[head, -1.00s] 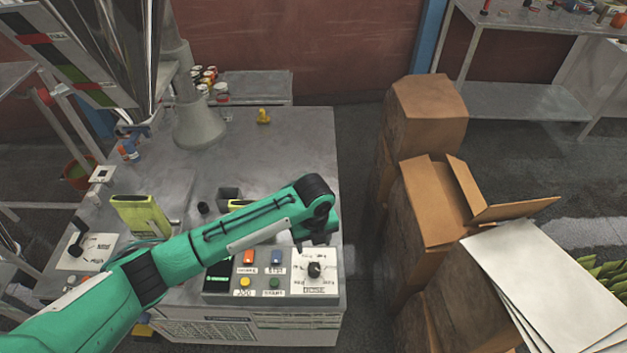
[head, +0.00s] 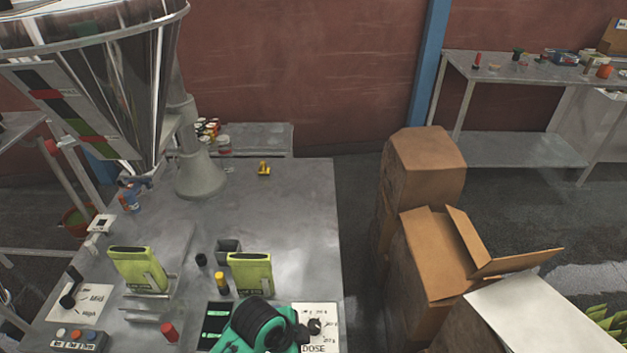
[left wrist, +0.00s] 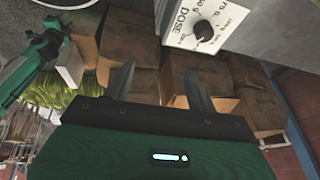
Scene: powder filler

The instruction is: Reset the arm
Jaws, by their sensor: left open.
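My left arm shows in the head view as a green link with a dark joint at the bottom centre, in front of the dose panel (head: 318,312). Its gripper is hidden in that view. In the left wrist view my left gripper (left wrist: 160,85) has its two fingers apart with nothing between them. The panel with its black dose knob (left wrist: 203,30) is beyond the fingers at the top. The knob also shows in the head view (head: 315,326). A green arm, apparently my right one, shows at the left of the wrist view; its gripper cannot be made out.
The steel table (head: 290,215) holds two yellow-green pouches (head: 138,270) (head: 250,273) and a red-capped item (head: 169,332). The filler hopper (head: 140,80) stands at the left.

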